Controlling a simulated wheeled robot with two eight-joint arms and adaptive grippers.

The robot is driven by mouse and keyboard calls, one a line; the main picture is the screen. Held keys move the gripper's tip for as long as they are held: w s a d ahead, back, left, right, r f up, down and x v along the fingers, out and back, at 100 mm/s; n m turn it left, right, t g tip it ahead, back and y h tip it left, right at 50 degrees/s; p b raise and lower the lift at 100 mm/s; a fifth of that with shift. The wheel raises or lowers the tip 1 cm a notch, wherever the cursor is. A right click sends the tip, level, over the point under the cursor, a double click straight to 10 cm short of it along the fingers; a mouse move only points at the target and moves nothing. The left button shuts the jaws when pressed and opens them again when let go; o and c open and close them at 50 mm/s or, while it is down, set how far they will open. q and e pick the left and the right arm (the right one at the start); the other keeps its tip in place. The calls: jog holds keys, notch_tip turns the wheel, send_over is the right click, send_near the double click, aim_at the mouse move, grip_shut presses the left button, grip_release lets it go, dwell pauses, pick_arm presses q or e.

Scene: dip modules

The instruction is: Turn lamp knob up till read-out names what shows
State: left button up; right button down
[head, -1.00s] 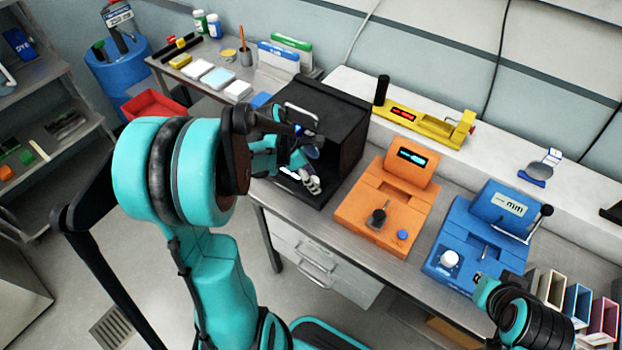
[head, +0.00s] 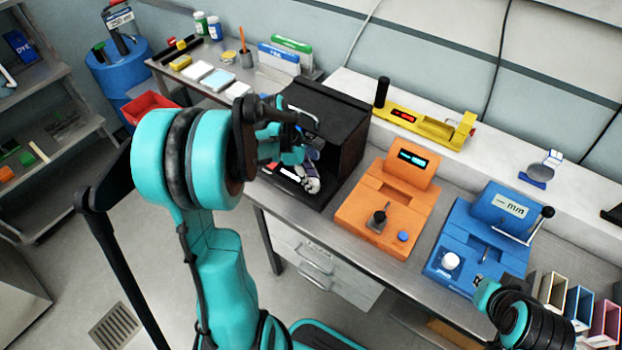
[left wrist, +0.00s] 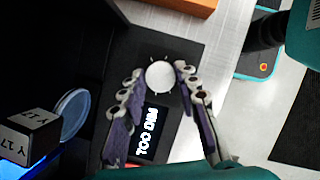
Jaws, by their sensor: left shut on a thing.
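The white lamp knob (left wrist: 159,76) sits on a dark panel in the left wrist view, with tick marks around it.
Inside the box are a block marked "Y 17" (left wrist: 28,140), a pale round dish (left wrist: 72,114) and a blue glow. An orange device (head: 362,218) stands right of the box, then a blue device (head: 462,242). A yellow instrument (head: 430,128) lies on the ledge behind.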

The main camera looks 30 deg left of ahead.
pick_arm(q)
jog(key=o, duration=1.2)
jog(key=shift+c, duration=0.2)
jog(key=v, duration=1.2)
